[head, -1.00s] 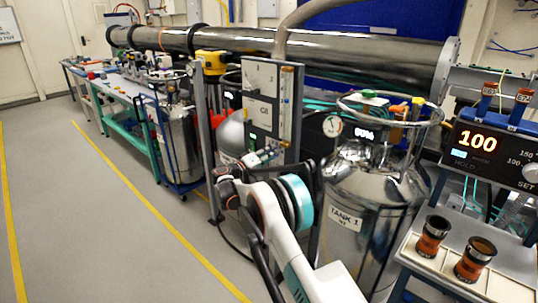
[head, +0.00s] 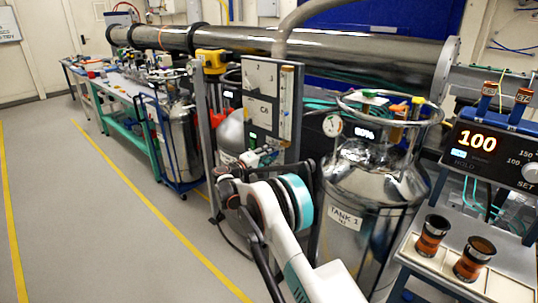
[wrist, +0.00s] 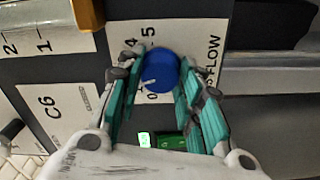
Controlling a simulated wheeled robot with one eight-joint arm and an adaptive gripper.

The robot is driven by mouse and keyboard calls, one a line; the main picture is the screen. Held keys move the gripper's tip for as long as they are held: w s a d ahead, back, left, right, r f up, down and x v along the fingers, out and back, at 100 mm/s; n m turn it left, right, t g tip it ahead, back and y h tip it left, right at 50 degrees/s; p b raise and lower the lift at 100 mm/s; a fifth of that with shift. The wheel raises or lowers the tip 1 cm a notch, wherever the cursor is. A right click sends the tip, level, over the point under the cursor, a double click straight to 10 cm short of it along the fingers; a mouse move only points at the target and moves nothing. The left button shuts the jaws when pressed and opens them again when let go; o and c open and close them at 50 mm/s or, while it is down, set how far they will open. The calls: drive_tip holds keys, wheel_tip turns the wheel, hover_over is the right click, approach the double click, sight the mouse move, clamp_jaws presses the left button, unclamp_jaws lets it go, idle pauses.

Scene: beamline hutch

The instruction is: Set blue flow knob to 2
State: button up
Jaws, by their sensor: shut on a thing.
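The blue flow knob (wrist: 160,72) sits on a white scale plate (wrist: 185,40) marked FLOW in the wrist view. My gripper (wrist: 157,76) is shut on the knob, with a teal finger on each side. A white pointer mark on the knob points left and slightly down in that view. The digits 5 and 4 show above the mark and 0 below it; the left finger hides digits between them. In the head view my gripper (head: 262,157) is at the lower front of the grey panel (head: 262,80); the knob cannot be made out there.
A green lit display (wrist: 160,141) lies just below the knob in the wrist view. A C6 label (wrist: 45,110) and a dark round knob (wrist: 12,130) are at left. Steel TANK 1 (head: 365,215) stands close right of the panel. The floor at left is clear.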

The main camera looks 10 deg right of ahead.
drive_tip(key=o, duration=1.1)
drive_tip(key=shift+c, duration=0.2)
drive_tip(key=v, duration=1.2)
